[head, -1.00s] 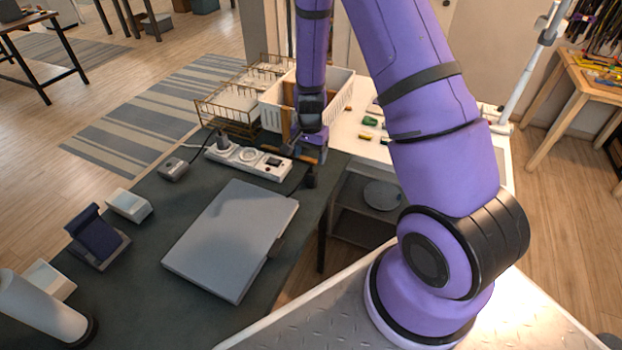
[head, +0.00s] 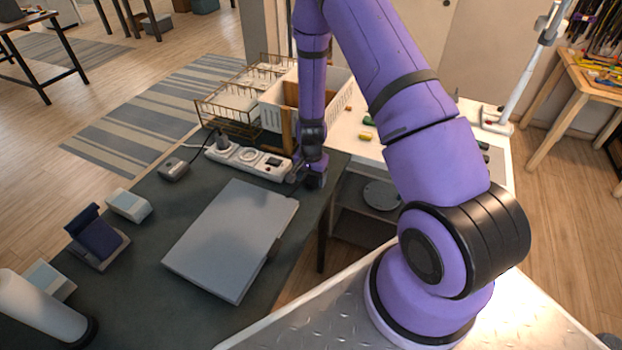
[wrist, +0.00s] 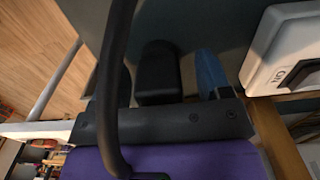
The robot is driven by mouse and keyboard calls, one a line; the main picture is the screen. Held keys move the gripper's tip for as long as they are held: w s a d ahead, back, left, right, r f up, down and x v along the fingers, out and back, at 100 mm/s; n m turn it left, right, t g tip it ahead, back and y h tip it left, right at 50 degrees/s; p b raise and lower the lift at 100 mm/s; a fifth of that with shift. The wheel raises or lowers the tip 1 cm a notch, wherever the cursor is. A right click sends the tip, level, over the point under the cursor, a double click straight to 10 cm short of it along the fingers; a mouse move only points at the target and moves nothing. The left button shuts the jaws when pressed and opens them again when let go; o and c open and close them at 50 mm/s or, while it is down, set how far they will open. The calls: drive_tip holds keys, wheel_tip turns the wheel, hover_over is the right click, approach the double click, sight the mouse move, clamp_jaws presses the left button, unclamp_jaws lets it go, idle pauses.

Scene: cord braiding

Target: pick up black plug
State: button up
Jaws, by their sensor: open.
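The black plug (wrist: 158,72) is a dark block with rounded edges, seen in the wrist view. My gripper (wrist: 167,76) is open around it, with a dark finger on the left and a blue-tipped finger on the right. A gap shows between the plug and the blue tip; contact on the left cannot be told. In the head view my gripper (head: 309,174) is low at the right edge of the dark table, and the plug there is hard to tell from the dark fingers. A black cord (wrist: 115,90) crosses in front of the wrist camera.
A white power strip (head: 250,160) lies just left of my gripper, with a dark plug (head: 222,141) in its far end. A white basket (head: 340,92) and wire trays (head: 228,112) stand behind. The table drops off at right.

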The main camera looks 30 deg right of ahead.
drive_tip(key=c, duration=1)
